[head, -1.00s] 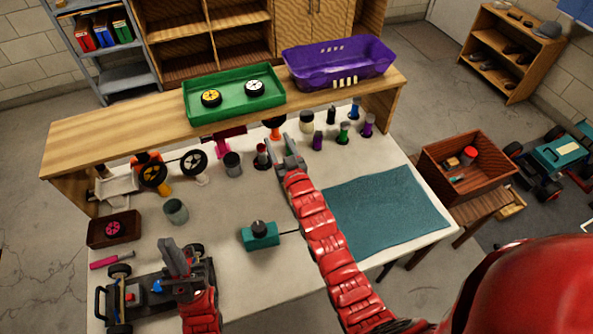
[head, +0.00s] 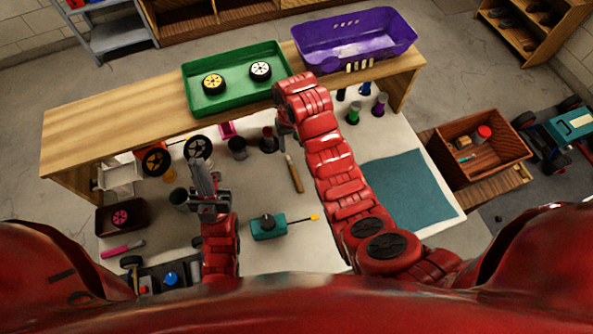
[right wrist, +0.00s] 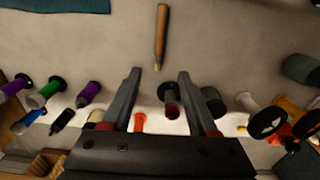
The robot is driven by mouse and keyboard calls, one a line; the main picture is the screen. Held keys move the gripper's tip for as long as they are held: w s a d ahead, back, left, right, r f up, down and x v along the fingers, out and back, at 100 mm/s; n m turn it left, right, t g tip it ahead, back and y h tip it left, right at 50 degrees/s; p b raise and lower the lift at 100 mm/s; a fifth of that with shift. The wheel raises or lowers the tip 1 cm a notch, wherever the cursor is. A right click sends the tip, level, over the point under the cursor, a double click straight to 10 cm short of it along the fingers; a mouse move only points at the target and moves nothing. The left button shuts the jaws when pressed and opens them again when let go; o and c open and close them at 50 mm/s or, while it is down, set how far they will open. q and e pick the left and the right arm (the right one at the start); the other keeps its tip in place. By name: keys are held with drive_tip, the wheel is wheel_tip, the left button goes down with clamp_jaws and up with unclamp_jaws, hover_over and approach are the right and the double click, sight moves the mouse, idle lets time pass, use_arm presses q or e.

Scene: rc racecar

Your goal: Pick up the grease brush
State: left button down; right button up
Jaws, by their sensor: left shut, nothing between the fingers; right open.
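A slim wooden-handled tool, which looks like the grease brush (head: 294,173), lies on the white tabletop left of my right forearm.
A teal oil can (head: 268,228) with a yellow tip stands in front of the brush. Several bottles (right wrist: 88,95) and a dark-red-based cylinder (right wrist: 170,95) stand around the right fingers. A raised wooden shelf (head: 120,122) runs along the back. The teal mat (head: 412,190) is clear.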

wheel_tip(320, 180, down, 11)
drive_tip(key=b, duration=0.3)
drive_tip(key=f+b, duration=0.2)
drive_tip(key=f, duration=0.1)
drive_tip(key=f+b, duration=0.1)
drive_tip(key=f, duration=0.1)
drive_tip(key=shift+w+f, duration=0.25)
drive_tip(key=shift+w, duration=0.05)
drive_tip(key=shift+r, duration=0.1)
clamp_jaws()
